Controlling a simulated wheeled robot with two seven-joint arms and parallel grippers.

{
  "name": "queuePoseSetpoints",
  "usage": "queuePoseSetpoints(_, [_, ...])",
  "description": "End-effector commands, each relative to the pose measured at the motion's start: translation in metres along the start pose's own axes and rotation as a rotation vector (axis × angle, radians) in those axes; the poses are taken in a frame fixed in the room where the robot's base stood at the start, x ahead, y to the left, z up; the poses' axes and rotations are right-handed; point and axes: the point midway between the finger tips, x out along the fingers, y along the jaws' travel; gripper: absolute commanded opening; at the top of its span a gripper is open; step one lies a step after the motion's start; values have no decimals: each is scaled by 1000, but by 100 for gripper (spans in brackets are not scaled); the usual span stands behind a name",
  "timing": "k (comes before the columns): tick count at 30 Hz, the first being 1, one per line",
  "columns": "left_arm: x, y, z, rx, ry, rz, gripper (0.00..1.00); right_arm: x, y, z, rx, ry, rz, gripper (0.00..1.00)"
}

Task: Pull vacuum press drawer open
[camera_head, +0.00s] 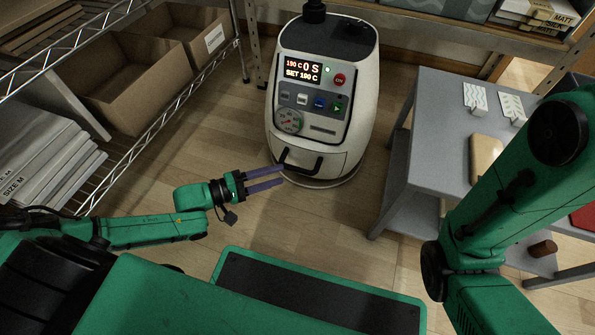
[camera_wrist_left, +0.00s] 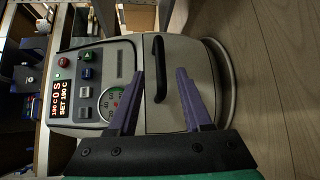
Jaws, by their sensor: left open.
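The vacuum press (camera_head: 345,115) is a white rounded machine with a dark control panel and a lit display. Its drawer (camera_head: 325,162) is low on the front, with a black bar handle (camera_head: 300,162); the drawer looks closed. My left gripper (camera_head: 283,176) is open, its two purple fingers pointing at the handle. In the left wrist view the drawer (camera_wrist_left: 175,115) fills the middle, and the handle (camera_wrist_left: 159,68) stands between the lines of the two open fingers (camera_wrist_left: 160,78), near their tips. Whether they touch it I cannot tell. My right gripper is out of view.
A grey table (camera_head: 440,125) with small white stands and a tan block is to the right. A wire shelf with cardboard boxes (camera_head: 140,80) is on the left. Wooden floor (camera_head: 340,220) in front of the press is clear.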

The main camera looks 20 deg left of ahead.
Motion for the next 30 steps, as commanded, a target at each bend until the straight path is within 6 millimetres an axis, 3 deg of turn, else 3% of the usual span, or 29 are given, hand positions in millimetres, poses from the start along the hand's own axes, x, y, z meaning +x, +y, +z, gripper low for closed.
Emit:
queuePoseSetpoints(1, [16, -6, -1, 2, -2, 6, 50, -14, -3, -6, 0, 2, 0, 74])
queuePoseSetpoints(7, [59, -5, -1, 2, 0, 3, 50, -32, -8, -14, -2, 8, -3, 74])
queuePoseSetpoints(11, [70, -2, -1, 2, 0, 0, 50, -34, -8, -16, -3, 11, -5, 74])
queuePoseSetpoints(18, [70, 0, 0, 2, 1, -2, 50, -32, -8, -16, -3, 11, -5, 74])
queuePoseSetpoints(22, [70, 0, 0, 2, 1, -2, 0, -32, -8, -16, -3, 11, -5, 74])
queuePoseSetpoints(30, [70, -1, 0, 3, 1, -2, 0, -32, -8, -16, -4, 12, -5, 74])
